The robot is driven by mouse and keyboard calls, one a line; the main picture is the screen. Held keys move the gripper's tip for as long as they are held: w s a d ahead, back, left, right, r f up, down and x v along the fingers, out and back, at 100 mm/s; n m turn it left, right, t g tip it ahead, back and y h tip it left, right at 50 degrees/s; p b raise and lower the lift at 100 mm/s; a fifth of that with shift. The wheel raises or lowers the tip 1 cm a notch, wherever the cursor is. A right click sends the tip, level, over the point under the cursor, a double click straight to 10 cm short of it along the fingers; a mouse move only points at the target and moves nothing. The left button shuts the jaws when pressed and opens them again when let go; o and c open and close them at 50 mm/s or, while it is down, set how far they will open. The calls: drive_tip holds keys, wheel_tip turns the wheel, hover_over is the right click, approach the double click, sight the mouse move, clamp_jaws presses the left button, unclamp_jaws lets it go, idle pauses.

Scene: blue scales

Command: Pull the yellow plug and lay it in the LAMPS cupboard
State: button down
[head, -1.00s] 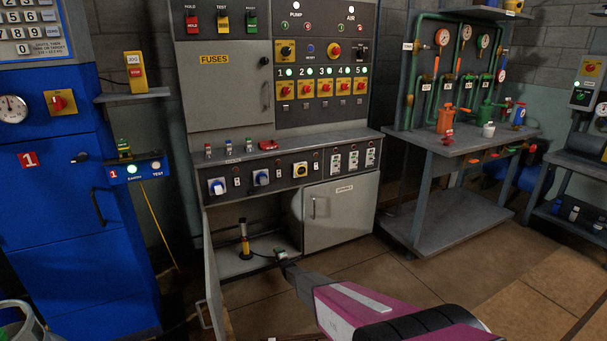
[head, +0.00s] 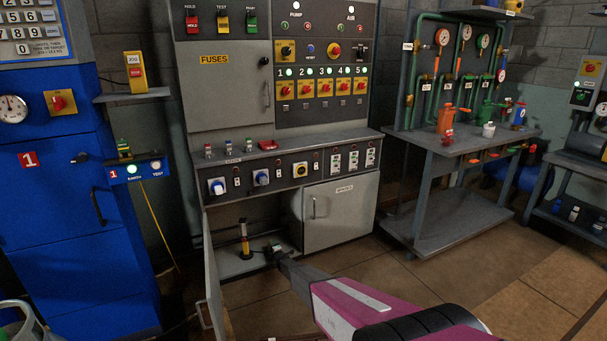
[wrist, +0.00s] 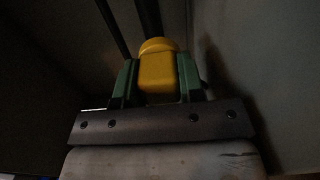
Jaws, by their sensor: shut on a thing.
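My gripper (head: 276,248) is inside the mouth of the open lower cupboard (head: 232,267), low over its floor. In the wrist view its green fingers (wrist: 158,82) are shut on the yellow plug (wrist: 158,70), which sits between them. In the head view the plug is too small and dark to make out. A yellow and black lamp (head: 245,240) stands upright on the cupboard floor, left of my gripper. The cupboard's door (head: 214,290) hangs open at the left. No LAMPS label is readable on it.
A shut labelled cupboard door (head: 341,213) is just right of the opening. Above it runs a panel with blue-and-white sockets (head: 261,177). A blue cabinet (head: 65,200) stands at the left, a workbench (head: 455,150) at the right. The floor (head: 400,270) between is clear.

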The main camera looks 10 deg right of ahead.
drive_tip(key=shift+w, duration=0.1)
drive_tip(key=c, duration=0.7)
unclamp_jaws()
drive_tip(key=shift+o, duration=0.2)
drive_tip(key=r+v, duration=0.2)
drive_tip(key=v, duration=1.4)
